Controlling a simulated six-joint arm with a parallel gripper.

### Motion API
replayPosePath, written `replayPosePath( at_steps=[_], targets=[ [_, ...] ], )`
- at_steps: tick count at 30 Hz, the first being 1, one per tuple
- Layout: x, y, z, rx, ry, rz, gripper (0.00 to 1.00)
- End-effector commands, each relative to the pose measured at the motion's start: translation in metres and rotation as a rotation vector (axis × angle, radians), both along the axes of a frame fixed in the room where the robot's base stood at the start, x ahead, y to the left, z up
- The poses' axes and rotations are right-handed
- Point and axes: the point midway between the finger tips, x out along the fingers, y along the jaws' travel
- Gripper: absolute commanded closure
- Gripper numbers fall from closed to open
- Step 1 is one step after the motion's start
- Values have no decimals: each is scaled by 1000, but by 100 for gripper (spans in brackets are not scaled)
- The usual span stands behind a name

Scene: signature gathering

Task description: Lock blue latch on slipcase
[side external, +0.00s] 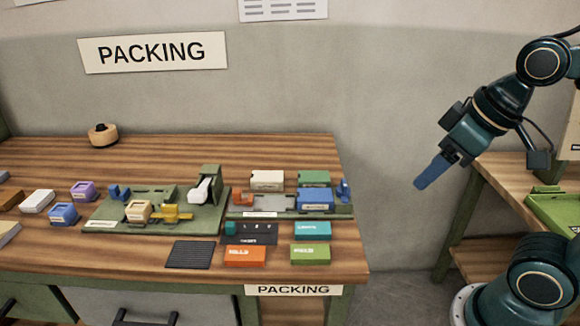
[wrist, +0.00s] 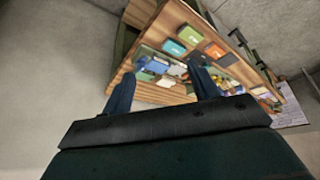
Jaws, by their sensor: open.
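The slipcase (side external: 340,211) looks like a green tray at the right end of the packing table, with a blue box (side external: 315,199) and a grey flat part (side external: 272,202) in or on it. A small blue part, probably the blue latch (side external: 344,189), stands at its right end; I cannot tell whether it is locked. An orange part (side external: 243,199) sits at the left end. My gripper (side external: 421,184) is open and empty, in the air right of the table and apart from the slipcase. In the wrist view its two fingers are spread (wrist: 161,88).
Cream (side external: 267,180) and green (side external: 314,178) boxes stand behind the slipcase; teal (side external: 312,230), orange (side external: 245,254) and lime (side external: 310,254) boxes lie in front. A green fixture (side external: 100,226) is to the left. Open air separates my gripper from the table.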

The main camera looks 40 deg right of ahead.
Motion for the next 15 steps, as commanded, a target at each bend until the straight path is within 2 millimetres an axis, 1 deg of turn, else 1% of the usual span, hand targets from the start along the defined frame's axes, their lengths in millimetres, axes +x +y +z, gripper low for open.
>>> replayPosePath(
  at_steps=[8,15],
  targets=[
    [45,-11,15,-68,95,124,40],
    [89,-24,19,-118,186,256,40]
  ],
)
